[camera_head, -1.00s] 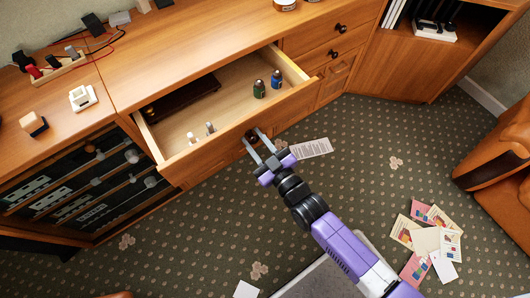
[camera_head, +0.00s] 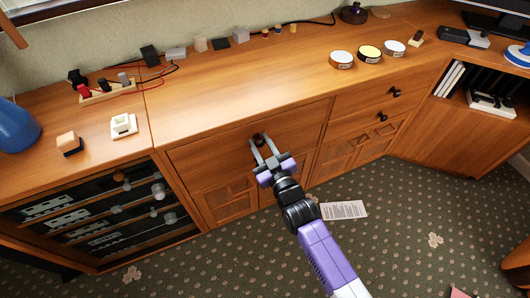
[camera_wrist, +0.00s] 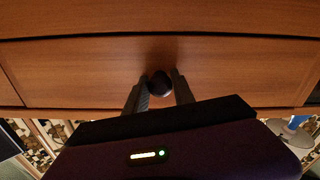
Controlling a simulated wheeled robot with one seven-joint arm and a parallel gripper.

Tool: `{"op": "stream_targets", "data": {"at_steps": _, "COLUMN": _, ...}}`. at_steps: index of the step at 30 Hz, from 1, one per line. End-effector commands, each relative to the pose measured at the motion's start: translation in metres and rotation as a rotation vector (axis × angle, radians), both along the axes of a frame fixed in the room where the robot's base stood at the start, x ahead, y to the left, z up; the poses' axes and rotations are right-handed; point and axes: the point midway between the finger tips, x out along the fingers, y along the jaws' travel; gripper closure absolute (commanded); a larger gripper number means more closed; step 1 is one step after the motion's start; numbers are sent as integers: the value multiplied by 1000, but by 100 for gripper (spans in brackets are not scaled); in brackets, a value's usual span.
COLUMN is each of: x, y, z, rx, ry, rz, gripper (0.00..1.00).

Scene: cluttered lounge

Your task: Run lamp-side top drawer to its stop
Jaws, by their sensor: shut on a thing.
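The wide wooden top drawer (camera_head: 212,155) is in the long cabinet, left of the smaller drawers. Its front looks flush, or nearly flush, with the cabinet, and its inside is hidden. The drawer front also fills much of the wrist view (camera_wrist: 235,75), with a thin dark seam above it. My gripper (camera_head: 261,143) has its two fingers around the dark round knob (camera_wrist: 160,84) at the middle of the drawer front, shut on it. A blue lamp-like object (camera_head: 14,128) stands at the far left on the cabinet top.
Smaller drawers with dark knobs (camera_head: 395,92) are to the right. An open equipment rack (camera_head: 100,215) is at the lower left. Round tins (camera_head: 369,53) and small blocks stand on the cabinet top. A printed sheet (camera_head: 343,210) lies on the patterned carpet, otherwise clear around it.

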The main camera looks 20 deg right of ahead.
Motion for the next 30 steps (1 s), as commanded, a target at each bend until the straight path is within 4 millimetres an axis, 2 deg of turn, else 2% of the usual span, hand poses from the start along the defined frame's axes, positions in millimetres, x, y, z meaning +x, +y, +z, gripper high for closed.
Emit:
{"op": "stream_targets", "data": {"at_steps": 13, "x": 3, "y": 1, "z": 0, "rx": 0, "ry": 0, "rz": 1, "gripper": 100}}
{"op": "stream_targets", "data": {"at_steps": 14, "x": 3, "y": 1, "z": 0, "rx": 0, "ry": 0, "rz": 1, "gripper": 64}}
{"op": "stream_targets", "data": {"at_steps": 16, "x": 3, "y": 0, "z": 0, "rx": 0, "ry": 0, "rz": 1, "gripper": 50}}
{"op": "stream_targets", "data": {"at_steps": 26, "x": 2, "y": 0, "z": 0, "rx": 0, "ry": 1, "rz": 0, "gripper": 48}}
{"op": "stream_targets", "data": {"at_steps": 30, "x": -9, "y": 0, "z": 0, "rx": 0, "ry": 2, "rz": 1, "gripper": 48}}
